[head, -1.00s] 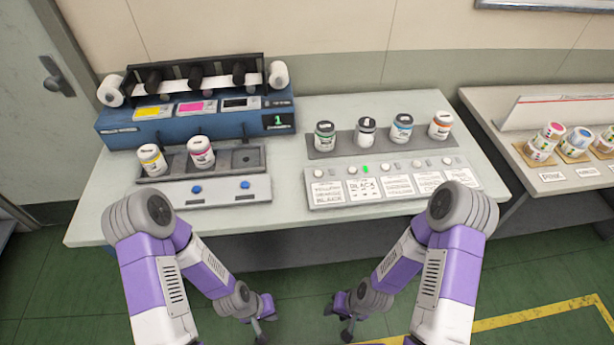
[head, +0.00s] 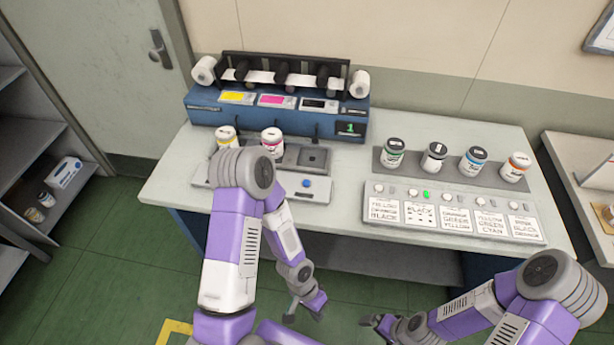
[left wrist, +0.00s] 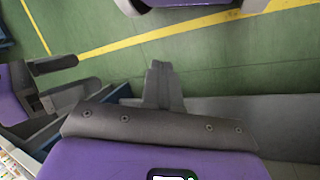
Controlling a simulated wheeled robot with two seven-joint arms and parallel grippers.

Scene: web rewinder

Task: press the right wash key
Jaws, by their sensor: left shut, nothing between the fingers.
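The right wash key appears to be the blue round button (head: 307,183) on the grey panel (head: 318,195) in front of the ink tray. The left blue button is hidden behind my left arm in the head view. My left gripper (head: 291,312) hangs in front of and below the bench edge, away from the button. In the left wrist view its fingers (left wrist: 161,82) are together and empty above the floor. My right gripper (head: 370,322) is also low in front of the bench; the left wrist view shows its two fingers (left wrist: 62,80) apart with nothing between them.
The blue machine (head: 270,118) stands behind a dark tray (head: 290,158) with two jars, partly covered by my arm. Several jars stand on a grey mat (head: 455,168) behind a labelled panel (head: 450,205). A shelf (head: 40,150) is at left; green floor is open in front.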

